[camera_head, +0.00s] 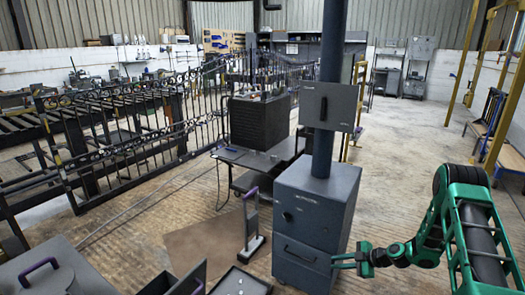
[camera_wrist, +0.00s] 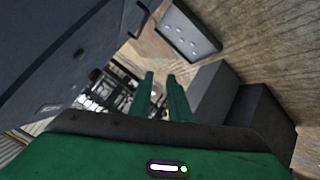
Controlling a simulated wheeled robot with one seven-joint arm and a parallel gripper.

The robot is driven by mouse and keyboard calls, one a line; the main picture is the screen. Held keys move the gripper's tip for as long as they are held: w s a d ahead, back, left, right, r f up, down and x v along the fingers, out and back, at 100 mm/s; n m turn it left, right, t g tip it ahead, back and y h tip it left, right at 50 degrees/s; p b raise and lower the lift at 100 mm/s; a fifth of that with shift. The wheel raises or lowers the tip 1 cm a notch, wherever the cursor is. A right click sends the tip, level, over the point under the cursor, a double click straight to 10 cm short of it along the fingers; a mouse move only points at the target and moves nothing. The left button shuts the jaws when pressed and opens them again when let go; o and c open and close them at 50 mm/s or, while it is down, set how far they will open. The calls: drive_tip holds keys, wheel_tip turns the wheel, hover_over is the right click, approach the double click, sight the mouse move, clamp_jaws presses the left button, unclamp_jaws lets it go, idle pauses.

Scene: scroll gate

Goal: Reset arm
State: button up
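My gripper (camera_head: 350,263) is at the end of my green arm, at the lower right of the head view. It is beside the front of a dark grey cabinet (camera_head: 325,215), close to its lower drawer. In the wrist view the two green fingers (camera_wrist: 164,95) stand with a gap between them, and nothing shows between them. My arm is bent, with its thick upper links at the right edge of the head view.
A post with a grey box (camera_head: 328,107) rises from the cabinet. A tray with small items (camera_head: 238,283) lies at the bottom. Ornate metal gates (camera_head: 120,140) stand behind.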

drive_tip(key=s+d+r+m+g+h, duration=0.1)
drive_tip(key=s+d+r+m+h, duration=0.15)
drive_tip(key=s+r, duration=0.5)
drive_tip(key=s+d+r+m+g+h, duration=0.2)
drive_tip(key=s+d+r+m, duration=0.2)
drive_tip(key=r, duration=0.7)
drive_tip(key=s+d+r+m+g+h, duration=0.1)
drive_tip(key=s+d+r+m+h, duration=0.25)
drive_tip(key=r, duration=0.55)
drive_tip(key=s+r+m, duration=0.4)
drive_tip(key=s, duration=0.7)
drive_tip(key=s+r+m+g, duration=0.1)
drive_tip(key=s+r+m, duration=0.2)
drive_tip(key=s, duration=0.8)
drive_tip(key=s+r+m+g, duration=0.1)
drive_tip(key=s+r+m, duration=0.3)
drive_tip(key=s+m, duration=0.3)
drive_tip(key=s, duration=0.4)
drive_tip(key=shift+a+r, duration=0.2)
drive_tip(key=shift+r, duration=0.15)
drive_tip(key=shift+w+f+h, duration=0.25)
drive_tip(key=shift+w+h, duration=0.05)
drive_tip(key=shift+w, duration=0.3)
